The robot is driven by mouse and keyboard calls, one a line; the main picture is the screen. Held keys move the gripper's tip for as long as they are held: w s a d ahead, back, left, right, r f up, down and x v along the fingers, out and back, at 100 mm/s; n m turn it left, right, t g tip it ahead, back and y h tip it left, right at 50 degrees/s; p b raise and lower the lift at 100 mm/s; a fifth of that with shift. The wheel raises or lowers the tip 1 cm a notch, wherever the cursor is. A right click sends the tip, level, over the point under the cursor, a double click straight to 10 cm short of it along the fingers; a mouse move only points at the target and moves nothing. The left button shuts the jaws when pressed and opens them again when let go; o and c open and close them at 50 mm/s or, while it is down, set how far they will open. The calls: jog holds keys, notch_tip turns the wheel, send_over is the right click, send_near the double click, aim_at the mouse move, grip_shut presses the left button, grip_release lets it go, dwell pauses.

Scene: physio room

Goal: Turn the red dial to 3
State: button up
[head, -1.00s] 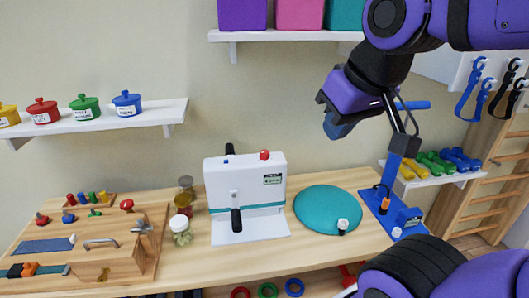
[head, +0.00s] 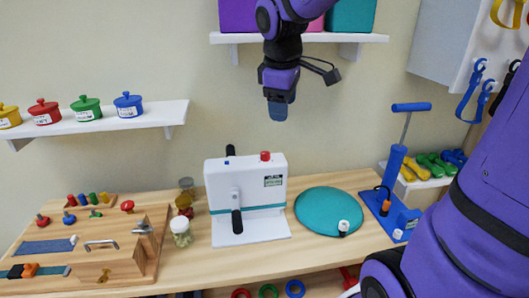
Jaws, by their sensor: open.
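Several red knobs are in the head view, and their markings are too small to read. One red knob (head: 265,156) sits on top of the white machine (head: 220,180), which stands upright mid-table with a black handle on its front. Another red knob (head: 127,206) is at the back of the wooden activity board (head: 120,245) on the left. A further red knob (head: 42,220) is at the board's left edge. I cannot tell which one is the dial. My gripper (head: 281,112) points down, open and empty, in the air above and behind the white machine, touching nothing.
A teal disc (head: 325,208) lies right of the machine. A blue pump (head: 394,180) stands at the table's right end. Small jars (head: 181,228) stand between board and machine. Shelves hold coloured pots (head: 86,108) at left and bins (head: 351,15) above.

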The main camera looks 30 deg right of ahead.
jog(key=w+d+f+n+g, duration=0.1)
jog(key=w+d+f+n, duration=0.1)
jog(key=w+f+n, duration=0.5)
jog(key=n+g+y, duration=0.1)
jog(key=n+y, duration=0.1)
send_over(265, 153)
notch_tip(265, 153, down, 4)
jog(key=f, duration=0.1)
notch_tip(265, 153, down, 10)
jog(key=shift+w+f, duration=0.15)
jog(key=shift+f, duration=0.05)
jog(key=c, duration=0.9)
